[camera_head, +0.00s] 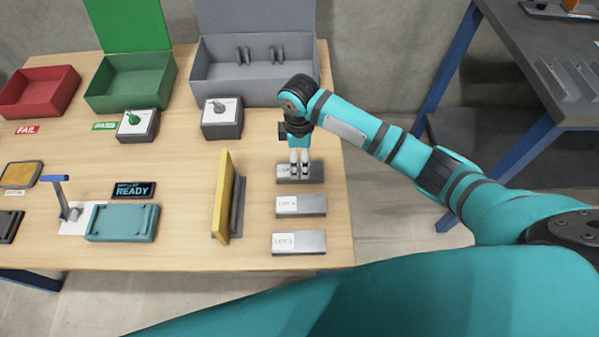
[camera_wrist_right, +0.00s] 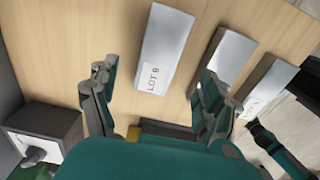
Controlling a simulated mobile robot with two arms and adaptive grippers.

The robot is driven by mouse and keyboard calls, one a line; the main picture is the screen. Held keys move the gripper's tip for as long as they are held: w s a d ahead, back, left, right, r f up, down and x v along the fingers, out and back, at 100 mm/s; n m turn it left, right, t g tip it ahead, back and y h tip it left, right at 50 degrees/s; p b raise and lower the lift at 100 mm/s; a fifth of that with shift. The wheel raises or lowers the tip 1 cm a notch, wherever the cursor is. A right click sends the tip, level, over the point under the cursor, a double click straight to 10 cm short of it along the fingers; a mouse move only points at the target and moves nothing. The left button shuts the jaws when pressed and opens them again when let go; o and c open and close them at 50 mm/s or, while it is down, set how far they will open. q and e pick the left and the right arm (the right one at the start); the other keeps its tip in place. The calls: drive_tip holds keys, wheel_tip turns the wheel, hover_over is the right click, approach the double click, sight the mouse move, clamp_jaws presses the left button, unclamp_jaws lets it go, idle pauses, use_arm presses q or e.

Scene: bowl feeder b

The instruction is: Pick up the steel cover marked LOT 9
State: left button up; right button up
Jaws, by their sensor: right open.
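The steel cover marked LOT 9 (camera_wrist_right: 168,40) is a flat silver plate with a white label, lying on the wooden table. In the right wrist view it lies ahead of and between my open fingers (camera_wrist_right: 155,82), which hold nothing. A middle cover (camera_head: 305,206) and a near cover (camera_head: 310,242) lie in the same column. My left gripper is not in view.
A yellow upright panel (camera_head: 222,195) stands left of the covers. A grey box with a knob (camera_head: 222,130) and a grey open bin (camera_head: 240,88) stand behind. Green (camera_head: 125,95) and red (camera_head: 35,97) bins are farther left. The table's right edge is close to the covers.

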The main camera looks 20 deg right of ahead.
sight(300, 170)
drive_tip(key=shift+d+f+b, duration=0.1)
drive_tip(key=shift+f+b, duration=0.2)
drive_tip(key=shift+f, duration=2.65)
drive_tip(key=c, duration=1.5)
drive_tip(key=shift+c, duration=0.3)
drive_tip(key=shift+w+r, duration=0.1)
